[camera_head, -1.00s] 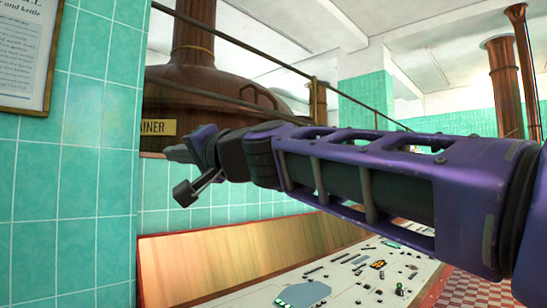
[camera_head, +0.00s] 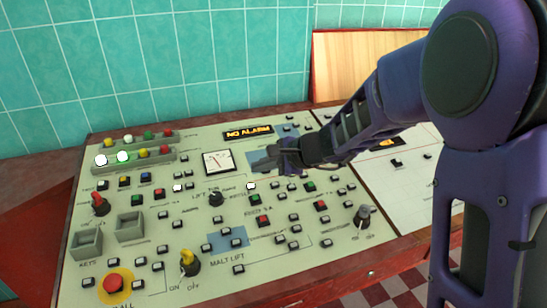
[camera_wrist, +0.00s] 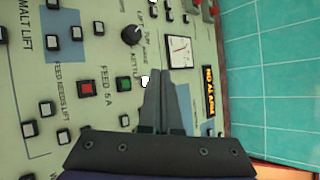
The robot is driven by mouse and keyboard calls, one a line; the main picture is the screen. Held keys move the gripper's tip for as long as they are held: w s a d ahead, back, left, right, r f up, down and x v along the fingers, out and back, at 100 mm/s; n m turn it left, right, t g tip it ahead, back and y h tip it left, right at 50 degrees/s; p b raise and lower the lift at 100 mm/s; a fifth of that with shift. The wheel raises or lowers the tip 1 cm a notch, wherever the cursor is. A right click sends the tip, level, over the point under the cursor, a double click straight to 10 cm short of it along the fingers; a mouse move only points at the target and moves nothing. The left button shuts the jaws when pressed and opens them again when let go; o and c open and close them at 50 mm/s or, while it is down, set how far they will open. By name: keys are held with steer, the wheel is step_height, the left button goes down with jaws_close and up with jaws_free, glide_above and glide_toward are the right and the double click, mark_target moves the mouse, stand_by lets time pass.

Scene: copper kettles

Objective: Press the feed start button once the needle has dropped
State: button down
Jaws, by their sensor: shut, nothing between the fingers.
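A green button (camera_head: 254,199) and a red button (camera_head: 263,221) sit by the "FEED 5 A" label on the control panel (camera_head: 150,292). In the wrist view the green button (camera_wrist: 124,84) and red button (camera_wrist: 86,89) lie left of the fingers. A square white dial (camera_head: 218,161) has a thin needle; its exact reading is too small to tell. The dial (camera_wrist: 180,52) also shows in the wrist view, beyond the fingertips. My gripper (camera_head: 262,164) is shut and empty, over the panel right of the dial; contact is not visible. Its fingertips (camera_wrist: 160,73) appear near a lit white button (camera_wrist: 145,81).
An amber display (camera_head: 248,132) reads "NO ALARM". Two white lamps (camera_head: 122,157) glow at the back left. A red-and-yellow knob button (camera_head: 115,283), a yellow switch (camera_head: 189,262) and a black switch (camera_head: 363,216) stand up from the panel. A tiled wall is behind.

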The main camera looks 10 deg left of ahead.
steer(key=b, duration=0.4)
glide_above(255, 198)
steer(key=d, duration=0.2)
steer(key=f, duration=0.4)
steer(key=s+f, duration=0.1)
steer(key=f, duration=0.2)
steer(key=shift+w+a+f+b, duration=0.15)
steer(key=shift+f+b, duration=0.1)
steer(key=shift+f, duration=0.25)
steer(key=shift+w+f+b, duration=0.15)
steer(key=shift+f+b, duration=0.05)
steer(key=shift+f, duration=0.3)
steer(key=shift+f, duration=0.1)
stand_by(0.7)
steer(key=shift+f, duration=0.3)
steer(key=shift+w+f, duration=0.1)
steer(key=shift+f, duration=0.25)
stand_by(0.5)
stand_by(0.3)
steer(key=shift+r+p, duration=0.3)
steer(key=shift+r, duration=0.5)
